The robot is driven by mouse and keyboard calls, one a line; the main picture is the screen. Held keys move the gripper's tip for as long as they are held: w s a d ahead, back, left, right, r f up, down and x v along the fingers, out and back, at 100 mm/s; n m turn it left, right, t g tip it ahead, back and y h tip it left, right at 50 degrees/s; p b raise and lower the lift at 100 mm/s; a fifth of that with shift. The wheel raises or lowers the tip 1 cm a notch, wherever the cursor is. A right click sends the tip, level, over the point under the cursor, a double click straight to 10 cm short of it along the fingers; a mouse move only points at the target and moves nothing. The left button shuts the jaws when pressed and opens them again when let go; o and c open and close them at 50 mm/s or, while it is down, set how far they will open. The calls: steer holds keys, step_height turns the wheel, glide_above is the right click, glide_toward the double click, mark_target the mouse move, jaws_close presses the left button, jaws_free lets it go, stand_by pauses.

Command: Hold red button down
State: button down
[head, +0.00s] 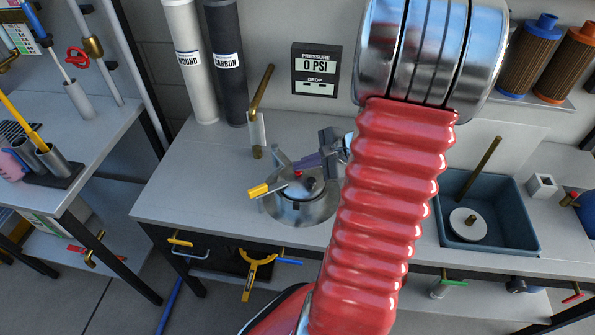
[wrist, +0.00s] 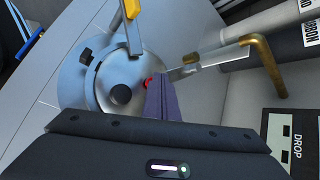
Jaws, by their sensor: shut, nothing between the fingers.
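The red button (head: 298,173) is a small red spot on the lid of a round metal vessel (head: 299,208) on the bench. In the wrist view, the button (wrist: 149,83) shows just left of my fingertips, partly hidden by them. My gripper (head: 302,164) has purple fingers closed together with nothing between them. In the wrist view, the fingertips (wrist: 157,82) are right at the button. I cannot tell whether they touch it or whether it is pressed down. My red arm hides part of the bench to the right.
A yellow-handled lever (head: 259,190) sticks out left of the vessel. A brass-handled bracket (head: 262,92) stands behind it. A wall display (head: 316,70) reads 0 PSI. Two tall tubes (head: 227,62) stand at the back left. A blue tray (head: 487,220) sits to the right.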

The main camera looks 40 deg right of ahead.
steer(key=shift+r, duration=0.85)
steer(key=shift+r, duration=0.1)
step_height(320, 180, up, 5)
steer(key=shift+f, duration=0.1)
stand_by(0.6)
stand_by(0.4)
